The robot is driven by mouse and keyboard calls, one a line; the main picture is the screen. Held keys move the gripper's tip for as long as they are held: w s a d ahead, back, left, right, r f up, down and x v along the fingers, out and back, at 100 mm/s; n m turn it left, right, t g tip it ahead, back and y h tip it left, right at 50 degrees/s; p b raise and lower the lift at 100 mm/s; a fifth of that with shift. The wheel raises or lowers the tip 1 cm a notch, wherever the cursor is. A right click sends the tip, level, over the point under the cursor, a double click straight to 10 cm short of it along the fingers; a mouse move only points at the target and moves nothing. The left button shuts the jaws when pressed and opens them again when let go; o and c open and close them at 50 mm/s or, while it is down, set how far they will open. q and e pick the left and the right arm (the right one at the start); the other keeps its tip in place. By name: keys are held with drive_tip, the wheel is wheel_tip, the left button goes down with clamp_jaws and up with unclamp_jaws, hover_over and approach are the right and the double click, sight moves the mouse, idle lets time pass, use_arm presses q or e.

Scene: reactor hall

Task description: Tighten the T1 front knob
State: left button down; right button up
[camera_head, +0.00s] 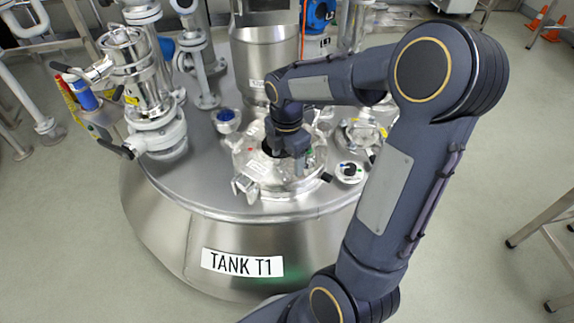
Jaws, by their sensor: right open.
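The steel tank T1 (190,235) fills the middle, with a "TANK T1" label (242,263) on its front wall. On its top is a round clear-and-steel hatch (262,180) with clamps around the rim. A small black knob (326,177) shows at the hatch's right front edge; I cannot tell for sure whether it is the front knob. A metal clamp (245,184) sits at the left front rim. My right gripper (301,163) is over the hatch, pointing down and open. Its fingertips are small and partly hidden, and I cannot tell whether they touch anything. My left gripper is out of view.
A round white fitting with a black centre (349,172) sits right of the hatch. A blue-topped fitting (226,119) is at its left back. A tall steel valve assembly (150,95) stands at the left. Pipes and a steel vessel (265,55) crowd the back.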

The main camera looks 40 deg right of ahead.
drive_tip(key=shift+f, duration=0.95)
drive_tip(key=c, duration=1)
